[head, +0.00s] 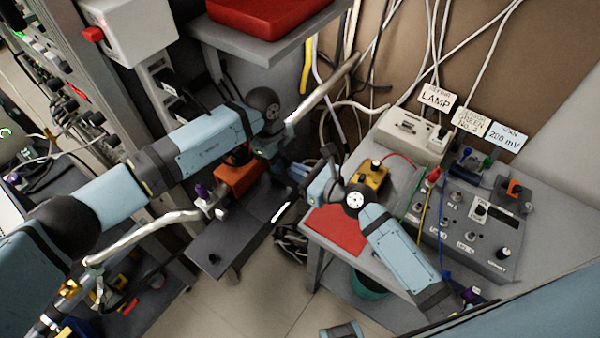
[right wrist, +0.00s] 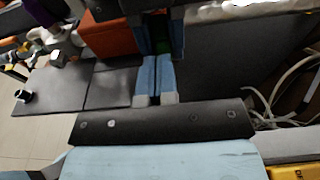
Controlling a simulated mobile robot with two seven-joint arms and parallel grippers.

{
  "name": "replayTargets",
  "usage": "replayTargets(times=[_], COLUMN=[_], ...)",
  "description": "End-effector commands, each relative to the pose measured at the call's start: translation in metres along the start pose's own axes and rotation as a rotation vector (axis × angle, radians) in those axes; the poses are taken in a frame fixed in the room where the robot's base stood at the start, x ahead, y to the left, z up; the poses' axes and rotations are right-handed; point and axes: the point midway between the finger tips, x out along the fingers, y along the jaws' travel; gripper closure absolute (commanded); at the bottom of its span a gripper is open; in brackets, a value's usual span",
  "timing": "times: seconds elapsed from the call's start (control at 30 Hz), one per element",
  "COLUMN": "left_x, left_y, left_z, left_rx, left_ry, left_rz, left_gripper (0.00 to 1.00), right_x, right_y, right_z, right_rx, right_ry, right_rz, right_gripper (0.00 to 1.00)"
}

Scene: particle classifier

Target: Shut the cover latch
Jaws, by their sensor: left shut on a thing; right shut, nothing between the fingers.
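The classifier has an orange block (head: 238,182) beside a flat dark panel (head: 235,232), at the middle of the head view. In the right wrist view the orange block (right wrist: 108,40) and dark panel (right wrist: 60,88) lie to the left. My left gripper (head: 272,150) is at the block's upper right, shut on a small dark piece with a green part (right wrist: 162,38); its exact shape is mostly hidden. My right gripper (head: 299,172) is shut and empty, its fingertips (right wrist: 155,60) close to my left fingers; I cannot tell if they touch. The cover latch cannot be made out clearly.
Metal pipes (head: 140,235) lead up to the classifier. A grey side table (head: 385,270) at the right carries a red mat (head: 338,232), a yellow box (head: 372,178) and a grey instrument (head: 470,225) with cables. Loose cables (head: 345,125) hang behind.

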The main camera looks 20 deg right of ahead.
Motion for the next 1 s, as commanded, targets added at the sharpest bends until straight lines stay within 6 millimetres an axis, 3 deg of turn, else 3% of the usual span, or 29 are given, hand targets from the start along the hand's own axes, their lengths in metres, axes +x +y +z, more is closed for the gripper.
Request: replayTargets(times=[0.03,0.13,0.17,0.27,0.67,1.0], left_x=[-0.001,0.0,0.0,0.0,-0.004,-0.045], left_y=[-0.001,-0.001,-0.001,-0.001,-0.001,-0.001], left_z=[-0.004,-0.005,-0.005,-0.005,-0.003,-0.002], left_rx=[0.004,0.004,0.005,0.004,0.003,0.003], left_ry=[0.003,0.003,0.004,0.004,0.002,0.002], left_rz=[0.0,0.0,0.0,0.0,-0.001,-0.002], left_gripper=[1.0,1.0,0.79,0.56,0.55,0.55], right_x=[0.003,0.003,0.003,0.003,0.002,0.002], right_y=[-0.001,-0.001,-0.001,-0.001,-0.001,-0.001], right_z=[0.009,0.01,0.01,0.01,0.006,0.006], right_rx=[-0.002,-0.002,-0.002,-0.002,-0.002,-0.001], right_ry=[-0.016,-0.019,-0.019,-0.018,-0.012,-0.011], right_rz=[-0.002,-0.002,-0.002,-0.002,-0.001,-0.001], right_gripper=[1.0,1.0,1.0,1.0,1.0,1.0])
